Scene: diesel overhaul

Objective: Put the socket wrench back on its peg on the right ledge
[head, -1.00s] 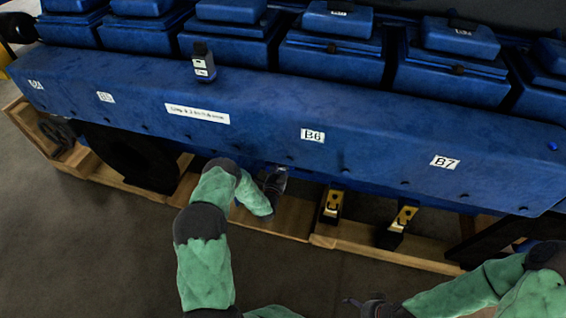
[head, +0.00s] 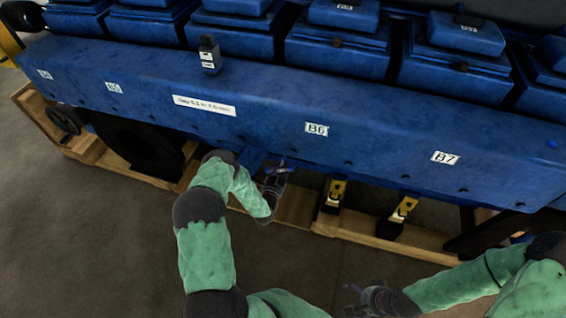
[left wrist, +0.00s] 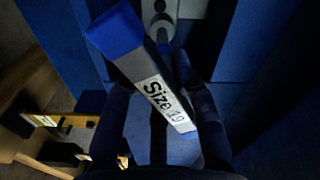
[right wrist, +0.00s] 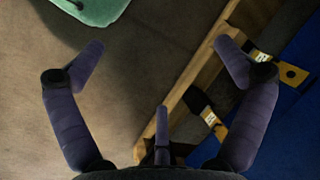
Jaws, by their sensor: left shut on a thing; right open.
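My left gripper (head: 272,186) is just below the front edge of the blue engine casing, near the middle of the head view. In the left wrist view its dark fingers (left wrist: 155,95) are shut on a grey bar with a blue end, labelled "Size 19"; I take this to be the socket wrench (left wrist: 152,78). Part of the wrench is hidden between the fingers. A blue bit of it shows at the gripper in the head view (head: 282,169). My right gripper (right wrist: 160,50) is open and empty, low at the right in the head view (head: 375,298). I cannot make out the peg.
The blue casing (head: 380,150) carries labels such as B6 and B7. Yellow-and-black brackets (head: 334,194) (head: 401,213) sit over a wooden frame (head: 294,207) below. The floor in front (head: 110,235) is clear.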

